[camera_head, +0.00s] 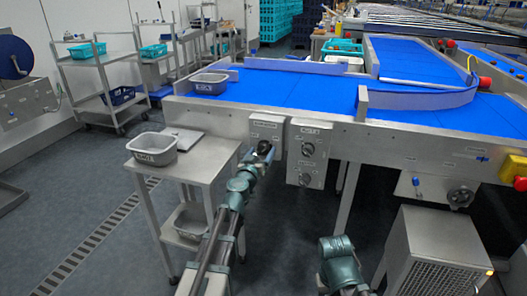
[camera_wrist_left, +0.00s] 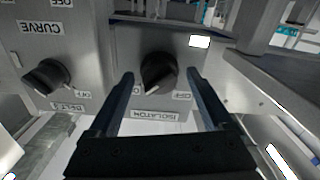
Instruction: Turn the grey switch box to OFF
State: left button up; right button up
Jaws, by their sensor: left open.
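The grey switch box (camera_head: 268,127) with the isolator label hangs on the conveyor's front side. Its black rotary knob (camera_wrist_left: 158,72) shows upside down in the left wrist view. The knob's white mark points down and left in that view, away from the OFF label (camera_wrist_left: 183,95) at lower right. A label at its lower left is partly hidden by a finger. My left gripper (camera_head: 264,147) is open at the knob, its fingers (camera_wrist_left: 161,80) on either side; I cannot tell whether they touch it. My right gripper is not in view.
A second grey box (camera_head: 310,154) with curve and belts knobs is mounted close beside on the right. A steel side table (camera_head: 207,156) with a grey tub (camera_head: 152,149) stands to the left. The blue conveyor (camera_head: 290,88) runs above and behind.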

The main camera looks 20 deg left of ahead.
pick_arm(q)
jog(key=shift+w, duration=0.35)
grip_shut()
